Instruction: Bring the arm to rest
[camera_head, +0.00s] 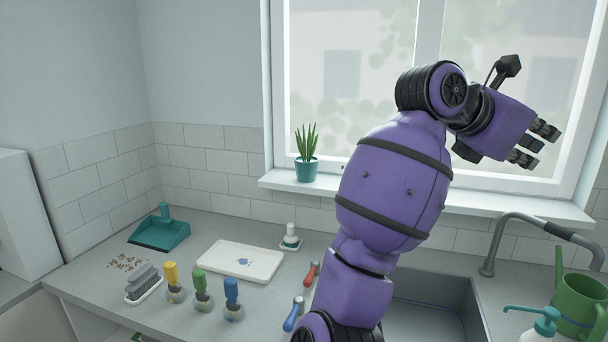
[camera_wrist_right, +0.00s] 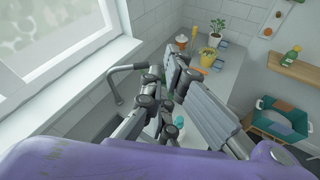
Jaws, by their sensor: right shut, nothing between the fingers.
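My right arm (camera_head: 392,185) is purple with black bands. It rises from the bottom of the head view, across the window, with its wrist bent over to the right. My right gripper (camera_head: 537,145) is up in front of the window, above the sill and the sink side of the counter, and points right. It is shut and empty, touching nothing that I can see. In the right wrist view its grey fingers (camera_wrist_right: 180,72) fill the middle and hide part of the counter behind. My left gripper is not in view.
A tap (camera_head: 490,255), a green watering can (camera_head: 580,305) and a soap bottle (camera_head: 543,325) stand below the gripper at right. The sill (camera_head: 470,203) holds a potted plant (camera_head: 307,155). Brushes, a white tray (camera_head: 240,248) and a teal dustpan (camera_head: 160,232) occupy the left counter.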

